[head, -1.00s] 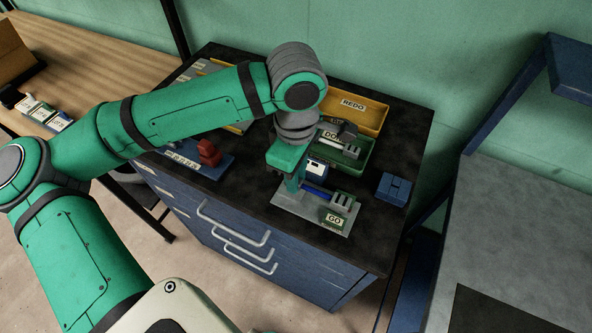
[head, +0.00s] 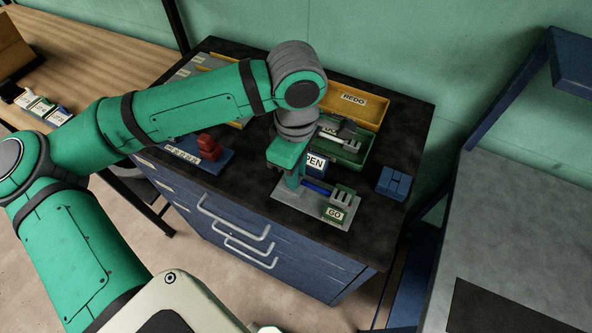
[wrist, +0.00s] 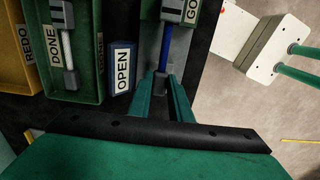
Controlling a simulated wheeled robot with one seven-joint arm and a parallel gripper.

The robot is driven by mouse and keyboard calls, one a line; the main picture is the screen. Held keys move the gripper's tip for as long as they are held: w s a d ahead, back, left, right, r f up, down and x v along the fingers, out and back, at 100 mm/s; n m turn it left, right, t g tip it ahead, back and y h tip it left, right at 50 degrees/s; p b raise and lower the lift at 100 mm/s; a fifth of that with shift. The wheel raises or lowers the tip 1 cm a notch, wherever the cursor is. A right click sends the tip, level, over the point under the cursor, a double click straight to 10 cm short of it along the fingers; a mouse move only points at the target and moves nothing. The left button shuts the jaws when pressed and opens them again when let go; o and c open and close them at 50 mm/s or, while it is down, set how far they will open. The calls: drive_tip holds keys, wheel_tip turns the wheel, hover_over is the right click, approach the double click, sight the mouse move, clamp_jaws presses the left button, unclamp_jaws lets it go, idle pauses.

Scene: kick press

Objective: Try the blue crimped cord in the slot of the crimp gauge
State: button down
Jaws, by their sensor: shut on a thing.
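The blue cord (head: 318,189) lies level between my gripper and the crimp gauge; it shows as a blue strip in the wrist view (wrist: 165,46). My gripper (wrist: 161,88) is shut on the cord's dark near end, low over the gauge's grey plate (head: 297,203). In the head view my gripper (head: 293,186) points down at the plate's left part. The cord's far end reaches the slotted block, shown at the wrist view's top edge (wrist: 173,11). I cannot tell how deep it sits.
A blue OPEN block (wrist: 122,68) stands close beside my gripper. Behind are a green DONE tray (wrist: 90,85) holding another cord and a yellow REDO tray (head: 352,101). A blue block (head: 393,183) sits right. A red piece (head: 208,147) stands left.

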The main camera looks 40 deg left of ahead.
drive_tip(key=shift+f, duration=0.35)
idle(0.6)
drive_tip(key=c, duration=1.5)
unclamp_jaws()
drive_tip(key=shift+c, duration=0.2)
wheel_tip(320, 180, up, 11)
drive_tip(key=shift+f, duration=0.1)
wheel_tip(320, 180, up, 7)
idle(0.4)
drive_tip(key=shift+s+a+r, duration=0.25)
drive_tip(key=shift+a+r, duration=0.5)
drive_tip(key=shift+a, duration=0.25)
drive_tip(key=shift+s+a+r, duration=0.25)
drive_tip(key=shift+a+r, duration=0.45)
drive_tip(key=shift+a, duration=0.3)
